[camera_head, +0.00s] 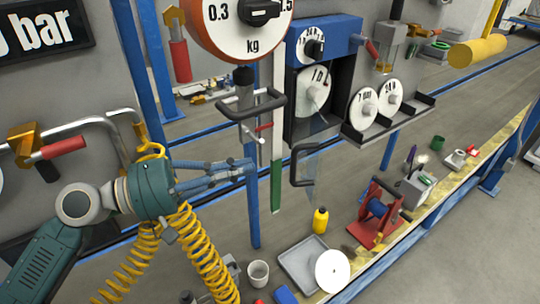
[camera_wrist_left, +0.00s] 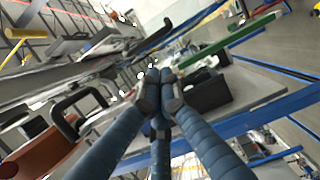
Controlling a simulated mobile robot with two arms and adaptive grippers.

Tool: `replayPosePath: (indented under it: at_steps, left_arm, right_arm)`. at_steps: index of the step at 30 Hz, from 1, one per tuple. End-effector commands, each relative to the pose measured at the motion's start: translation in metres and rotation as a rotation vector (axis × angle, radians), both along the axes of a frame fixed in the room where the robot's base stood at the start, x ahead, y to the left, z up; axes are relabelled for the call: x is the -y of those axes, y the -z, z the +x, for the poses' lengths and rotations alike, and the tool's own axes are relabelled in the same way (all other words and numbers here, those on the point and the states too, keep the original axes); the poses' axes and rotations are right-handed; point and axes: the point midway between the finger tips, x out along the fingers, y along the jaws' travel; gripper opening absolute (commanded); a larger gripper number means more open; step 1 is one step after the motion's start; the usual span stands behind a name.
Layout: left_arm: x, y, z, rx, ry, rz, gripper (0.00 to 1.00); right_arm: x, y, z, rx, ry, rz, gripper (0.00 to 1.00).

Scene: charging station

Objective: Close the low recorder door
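A recorder case (camera_head: 343,80) with a blue top and white dials stands in the middle of the head view. Below its left side, a greyish see-through panel (camera_head: 310,180) with a black C-shaped handle (camera_head: 293,168) stands out from the wall, apparently an open door. Another black handle (camera_head: 250,106) shows higher to the left. My left gripper (camera_head: 249,167) is left of the lower handle, its fingers drawn together with nothing visible between them. In the left wrist view its blue fingertips (camera_wrist_left: 160,90) meet. A black handle (camera_wrist_left: 85,105) also shows there, left of the fingers. My right gripper is not in view.
A blue post (camera_head: 253,215) rises just below my left gripper. A bench holds a yellow bottle (camera_head: 320,221), a grey tray (camera_head: 303,262), a white disc (camera_head: 332,271) and a red reel stand (camera_head: 376,213). A large kg dial (camera_head: 240,20) is above.

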Motion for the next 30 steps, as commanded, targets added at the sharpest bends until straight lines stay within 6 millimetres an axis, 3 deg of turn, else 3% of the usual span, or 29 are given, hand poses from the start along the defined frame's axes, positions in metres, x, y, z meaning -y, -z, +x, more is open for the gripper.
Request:
replayPosePath:
  at_steps: [1, 6, 10, 30]
  left_arm:
    - [0.011, -0.007, 0.003, 0.002, 0.004, -0.002, 0.00]
    - [0.037, -0.004, 0.014, 0.003, 0.003, -0.001, 0.00]
    - [0.050, -0.002, 0.009, 0.001, 0.002, 0.000, 0.00]
    - [0.059, 0.000, 0.006, 0.002, -0.002, 0.001, 0.00]
  right_arm:
    - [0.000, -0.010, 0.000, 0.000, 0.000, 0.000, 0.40]
    - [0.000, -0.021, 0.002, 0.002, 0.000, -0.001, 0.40]
    - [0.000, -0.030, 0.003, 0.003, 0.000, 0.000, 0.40]
    - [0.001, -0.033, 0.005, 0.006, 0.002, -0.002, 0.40]
